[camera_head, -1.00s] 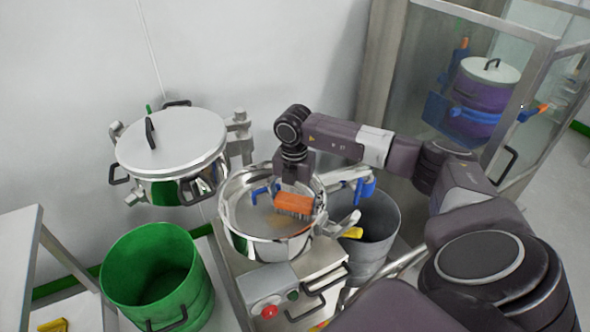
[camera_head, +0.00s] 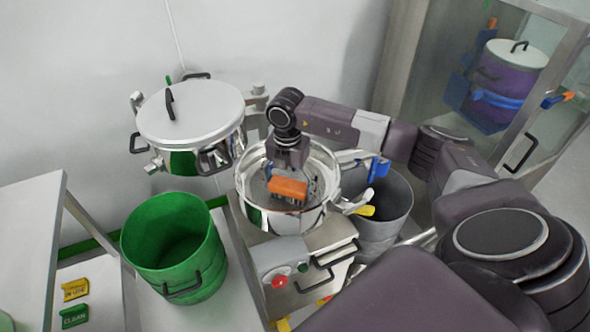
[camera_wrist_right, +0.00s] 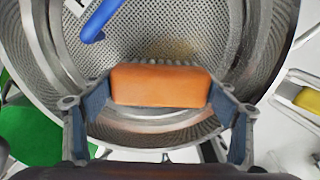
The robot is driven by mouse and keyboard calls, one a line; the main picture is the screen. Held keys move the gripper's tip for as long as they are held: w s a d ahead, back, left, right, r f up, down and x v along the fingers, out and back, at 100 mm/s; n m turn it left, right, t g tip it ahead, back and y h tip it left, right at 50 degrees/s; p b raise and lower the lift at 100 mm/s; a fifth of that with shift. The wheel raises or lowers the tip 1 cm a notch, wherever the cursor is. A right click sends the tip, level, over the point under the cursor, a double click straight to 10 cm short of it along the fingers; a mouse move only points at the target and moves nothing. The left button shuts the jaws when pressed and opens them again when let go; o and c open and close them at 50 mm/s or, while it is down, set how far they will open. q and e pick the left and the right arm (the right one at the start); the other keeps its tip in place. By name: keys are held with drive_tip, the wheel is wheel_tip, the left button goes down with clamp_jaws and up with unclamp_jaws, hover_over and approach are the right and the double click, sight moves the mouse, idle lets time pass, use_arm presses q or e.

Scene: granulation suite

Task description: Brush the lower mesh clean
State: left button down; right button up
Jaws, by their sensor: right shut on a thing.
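My right gripper (camera_head: 288,172) reaches down into the round steel sieve bowl (camera_head: 247,208). It is shut on an orange-backed brush (camera_head: 288,188); in the right wrist view the orange block (camera_wrist_right: 160,85) sits between the two fingers. The brush's grey bristles point down. The perforated lower mesh (camera_wrist_right: 180,25) shows beyond the brush, with a faint yellowish-brown patch near the bristles. I cannot tell whether the bristles touch the mesh. A blue piece (camera_wrist_right: 101,20) lies at the mesh's far side. My left gripper is out of view.
A lidded steel upper part (camera_head: 190,112) stands swung aside at the left. A green bin (camera_head: 172,250) is at front left and a grey bin (camera_head: 385,215) at right. A table (camera_head: 30,240) is at far left. A glazed cabinet (camera_head: 520,100) stands at back right.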

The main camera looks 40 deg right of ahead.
drive_tip(key=shift+w+a, duration=0.2)
drive_tip(key=shift+a, duration=0.3)
drive_tip(key=shift+w+a, duration=0.15)
drive_tip(key=shift+a, duration=0.35)
drive_tip(key=shift+w+d+f+b, duration=0.2)
drive_tip(key=shift+w+b, duration=0.3)
drive_tip(key=shift+w, duration=0.1)
drive_tip(key=shift+s+d+r, duration=0.1)
drive_tip(key=shift+s+d, duration=0.2)
drive_tip(key=shift+d, duration=0.85)
drive_tip(key=shift+s+d, duration=0.25)
drive_tip(key=shift+d, duration=0.95)
drive_tip(key=shift+s+d+r, duration=0.1)
drive_tip(key=shift+s+d, duration=0.2)
drive_tip(key=shift+d, duration=0.85)
drive_tip(key=shift+s+d+f, duration=0.1)
drive_tip(key=shift+s+d, duration=0.05)
drive_tip(key=shift+d, duration=0.65)
drive_tip(key=shift+s+d+f, duration=0.1)
drive_tip(key=shift+s+d, duration=0.05)
drive_tip(key=shift+d, duration=0.65)
drive_tip(key=shift+r, duration=0.25)
drive_tip(key=shift+a, duration=0.15)
